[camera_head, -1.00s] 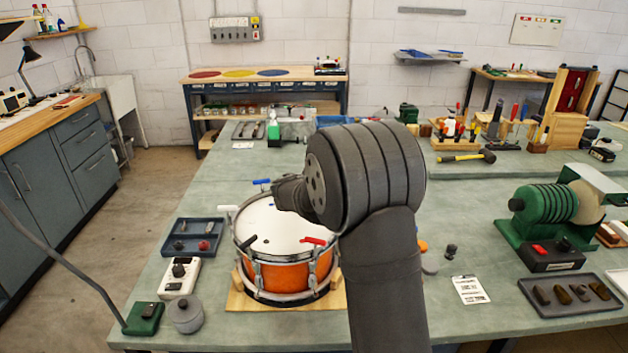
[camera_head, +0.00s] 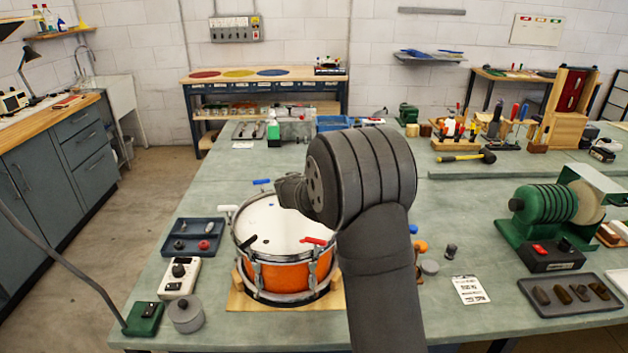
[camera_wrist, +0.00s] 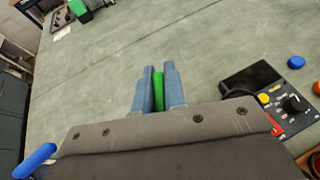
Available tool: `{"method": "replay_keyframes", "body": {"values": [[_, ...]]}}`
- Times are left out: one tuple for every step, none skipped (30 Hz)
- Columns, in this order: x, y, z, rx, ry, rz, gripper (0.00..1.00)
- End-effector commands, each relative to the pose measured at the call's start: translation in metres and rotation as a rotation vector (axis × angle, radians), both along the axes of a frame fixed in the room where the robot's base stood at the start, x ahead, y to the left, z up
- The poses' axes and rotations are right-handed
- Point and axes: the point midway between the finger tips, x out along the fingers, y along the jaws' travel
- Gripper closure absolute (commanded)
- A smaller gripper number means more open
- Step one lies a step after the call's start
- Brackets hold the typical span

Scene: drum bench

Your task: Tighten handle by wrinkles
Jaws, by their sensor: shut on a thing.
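The orange drum (camera_head: 284,274) with its pale drumhead (camera_head: 268,219) stands upright on a wooden base (camera_head: 240,302). Coloured handles sit around its rim: a red one (camera_head: 314,241) at the front right, a white one (camera_head: 227,208) at the left, a blue one (camera_head: 261,182) at the back. My gripper (camera_wrist: 159,80) is shut on a green handle (camera_wrist: 158,92), seen between its fingers in the wrist view. A blue handle (camera_wrist: 36,160) shows at that view's lower left. My arm hides the drum's right side and the gripper in the head view. Any wrinkles are too small to tell.
Left of the drum are a dark tray (camera_head: 192,239) with small parts, a white control box (camera_head: 180,276) and a grey round pot (camera_head: 186,315). A green grinding machine (camera_head: 549,214) stands at right.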

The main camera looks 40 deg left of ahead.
Motion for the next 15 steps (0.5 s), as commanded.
{"method": "replay_keyframes", "body": {"values": [[-0.0002, -0.0001, -0.0001, 0.000, 0.000, -0.009, 1.00], [-0.0002, -0.0001, -0.0001, -0.001, 0.000, -0.015, 1.00], [-0.0002, 0.0000, -0.0001, 0.000, 0.000, -0.026, 1.00], [-0.0001, -0.0001, -0.0001, 0.000, 0.000, -0.038, 1.00], [-0.0002, 0.0000, 0.0002, 0.000, -0.001, -0.050, 1.00], [-0.0002, 0.0000, 0.0003, 0.001, 0.001, -0.070, 1.00], [-0.0003, -0.0001, 0.0002, 0.000, 0.000, -0.086, 1.00], [-0.0003, -0.0005, 0.0000, 0.000, 0.000, -0.104, 1.00], [0.0000, -0.0007, -0.0001, 0.000, 0.000, -0.131, 1.00], [0.0002, -0.0009, -0.0003, 0.000, 0.000, -0.153, 1.00], [0.0003, -0.0013, -0.0005, 0.000, 0.000, -0.175, 1.00], [0.0003, -0.0016, -0.0001, 0.000, 0.000, -0.207, 1.00], [0.0002, -0.0019, -0.0001, 0.000, 0.000, -0.233, 1.00], [0.0003, -0.0024, -0.0005, -0.001, 0.000, -0.258, 1.00], [0.0006, -0.0028, -0.0005, 0.001, 0.000, -0.294, 1.00]]}}
